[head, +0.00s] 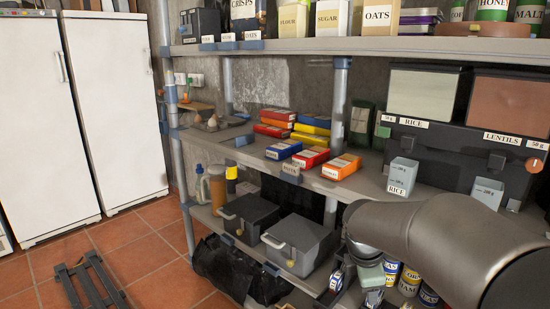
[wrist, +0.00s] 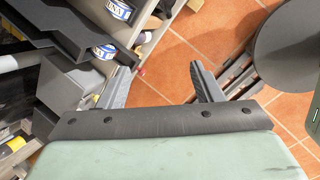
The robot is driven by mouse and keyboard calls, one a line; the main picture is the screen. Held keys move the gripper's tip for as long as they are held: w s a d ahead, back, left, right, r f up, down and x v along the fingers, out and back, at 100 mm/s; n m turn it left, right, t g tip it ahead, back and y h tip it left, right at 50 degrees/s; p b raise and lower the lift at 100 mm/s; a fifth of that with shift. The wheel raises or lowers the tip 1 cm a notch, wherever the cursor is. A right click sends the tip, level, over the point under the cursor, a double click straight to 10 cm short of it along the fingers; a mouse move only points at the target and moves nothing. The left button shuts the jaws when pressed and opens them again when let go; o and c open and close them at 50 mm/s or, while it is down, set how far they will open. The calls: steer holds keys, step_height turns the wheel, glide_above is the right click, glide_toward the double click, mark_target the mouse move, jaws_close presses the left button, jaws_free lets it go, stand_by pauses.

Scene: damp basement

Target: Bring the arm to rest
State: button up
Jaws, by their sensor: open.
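My arm (head: 455,240) reaches in from the lower right of the head view, in front of the shelving. My gripper (wrist: 160,68) shows in the wrist view with its two grey fingers spread wide apart. Nothing is between them, and red floor tiles show beyond the gap. In the head view my gripper hangs below the arm's bend near the lower shelf, partly cut off by the bottom edge. The green palm fills the bottom of the wrist view.
The middle shelf (head: 345,188) holds coloured boxes, a rice cup (head: 402,177) and dark bins. Below are two dark lidded boxes (head: 298,243), several labelled cans (head: 409,281) and a black bag (head: 232,268). White cabinets (head: 110,100) stand left. Tiled floor (head: 150,245) lies mostly open.

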steer(key=s+a+r+m+g+y+p, duration=0.1)
steer(key=s+a+r+m+p, duration=0.2)
steer(key=s+r+m+p, duration=0.4)
steer(key=s+a+r+m+g+y+p, duration=0.1)
steer(key=s+a+r+m+p, duration=0.3)
steer(key=s, duration=0.9)
step_height(320, 180, up, 3)
steer(key=m+y+p, duration=0.1)
steer(key=m+p, duration=0.4)
steer(key=shift+s+a+r+m, duration=0.2)
steer(key=shift+s+a+m, duration=0.1)
steer(key=shift+m, duration=0.1)
